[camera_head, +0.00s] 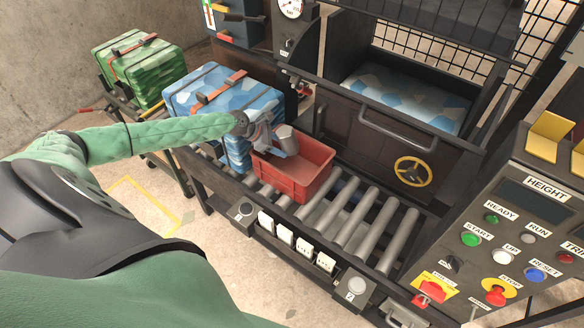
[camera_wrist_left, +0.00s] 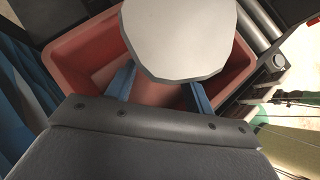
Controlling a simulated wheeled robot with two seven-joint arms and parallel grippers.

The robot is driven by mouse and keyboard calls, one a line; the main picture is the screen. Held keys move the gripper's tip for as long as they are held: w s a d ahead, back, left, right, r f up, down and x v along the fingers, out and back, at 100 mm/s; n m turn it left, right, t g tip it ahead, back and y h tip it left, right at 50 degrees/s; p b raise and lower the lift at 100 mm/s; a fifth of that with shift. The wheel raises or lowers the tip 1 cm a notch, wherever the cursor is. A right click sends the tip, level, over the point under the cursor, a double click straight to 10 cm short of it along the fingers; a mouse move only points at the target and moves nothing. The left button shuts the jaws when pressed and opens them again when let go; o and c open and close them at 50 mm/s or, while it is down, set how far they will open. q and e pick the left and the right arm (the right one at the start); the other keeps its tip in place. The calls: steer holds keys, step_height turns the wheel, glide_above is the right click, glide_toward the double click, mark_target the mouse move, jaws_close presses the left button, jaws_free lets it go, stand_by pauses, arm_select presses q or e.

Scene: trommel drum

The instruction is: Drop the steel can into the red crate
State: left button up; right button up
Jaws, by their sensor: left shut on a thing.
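The steel can (camera_head: 286,138) is a grey cylinder held at the far-left part of the red crate (camera_head: 312,187), at about rim height. My left gripper (camera_head: 272,145) is shut on the can. In the left wrist view the can (camera_wrist_left: 182,38) fills the top middle between the two blue fingers (camera_wrist_left: 160,88), with the red crate (camera_wrist_left: 66,48) below and around it. The crate's inside is partly hidden by the can and gripper. The crate sits on the roller conveyor. My right gripper is not in view.
Metal rollers (camera_head: 352,222) lie free to the right of the crate. A blue camouflage bale (camera_head: 222,90) stands just left of and behind it. A dark machine with a yellow handwheel (camera_head: 412,171) is behind, and a control panel (camera_head: 500,235) is at the right.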

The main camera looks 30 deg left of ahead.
arm_select(q)
steer(key=o, duration=1.6)
